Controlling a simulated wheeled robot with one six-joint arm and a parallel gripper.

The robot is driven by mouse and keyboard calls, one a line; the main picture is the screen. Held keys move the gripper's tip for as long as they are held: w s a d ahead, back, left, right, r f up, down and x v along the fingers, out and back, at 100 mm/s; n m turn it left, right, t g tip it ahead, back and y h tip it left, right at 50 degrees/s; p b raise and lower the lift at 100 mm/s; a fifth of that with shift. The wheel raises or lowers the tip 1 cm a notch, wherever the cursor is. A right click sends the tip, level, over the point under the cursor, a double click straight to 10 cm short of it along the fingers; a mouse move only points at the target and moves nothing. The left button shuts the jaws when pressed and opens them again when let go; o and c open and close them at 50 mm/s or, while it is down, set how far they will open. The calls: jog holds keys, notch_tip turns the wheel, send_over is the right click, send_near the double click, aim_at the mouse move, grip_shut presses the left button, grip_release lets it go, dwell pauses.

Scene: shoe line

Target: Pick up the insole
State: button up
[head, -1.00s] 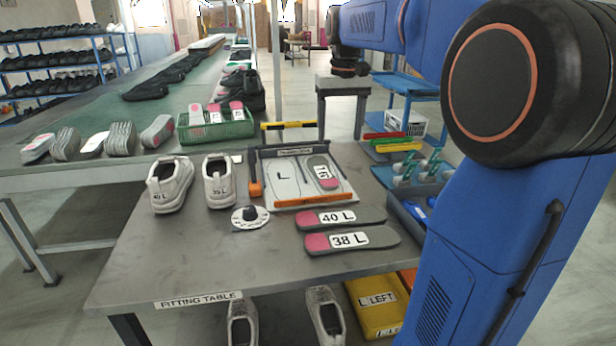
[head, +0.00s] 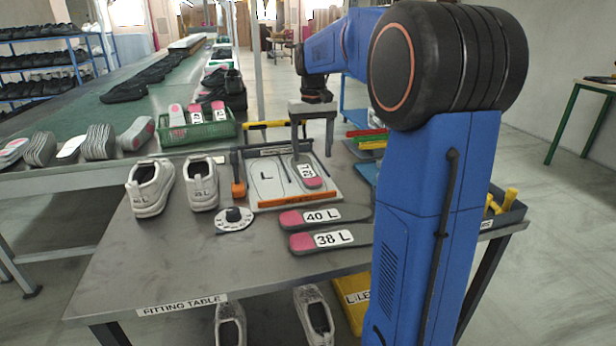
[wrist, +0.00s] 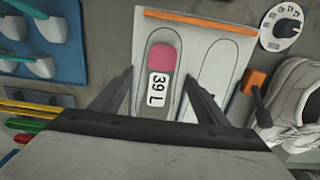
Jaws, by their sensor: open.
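An insole with a pink heel and a label reading 39 L (wrist: 158,83) lies on the left outlined half of a pale board (head: 270,185). It also shows in the head view (head: 312,182), partly behind a finger. My gripper (wrist: 158,88) is open and empty, with its fingers spread on either side of this insole. In the head view my gripper (head: 315,152) hangs over the far right part of the board. Whether the fingertips touch the board cannot be told. Two more insoles, 40 L (head: 350,214) and 38 L (head: 350,238), lie in front of the board.
A white dial (head: 234,219) and a pair of pale shoes (head: 202,184) stand left of the board. An orange-tipped clamp (head: 238,190) is at the board's left edge. A green crate (head: 190,131) with insoles is behind. The table's (head: 150,270) front left is clear.

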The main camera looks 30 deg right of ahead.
aim_at(312, 179)
notch_tip(312, 179, down, 2)
jog(key=shift+f, duration=0.25)
jog(key=shift+s+a+f, duration=0.1)
jog(key=shift+s+f, duration=0.05)
jog(key=shift+f, duration=1.2)
jog(key=shift+s+a+f, duration=0.1)
jog(key=shift+s+f, duration=0.05)
jog(key=shift+f, duration=1.15)
jog(key=c, duration=1.1)
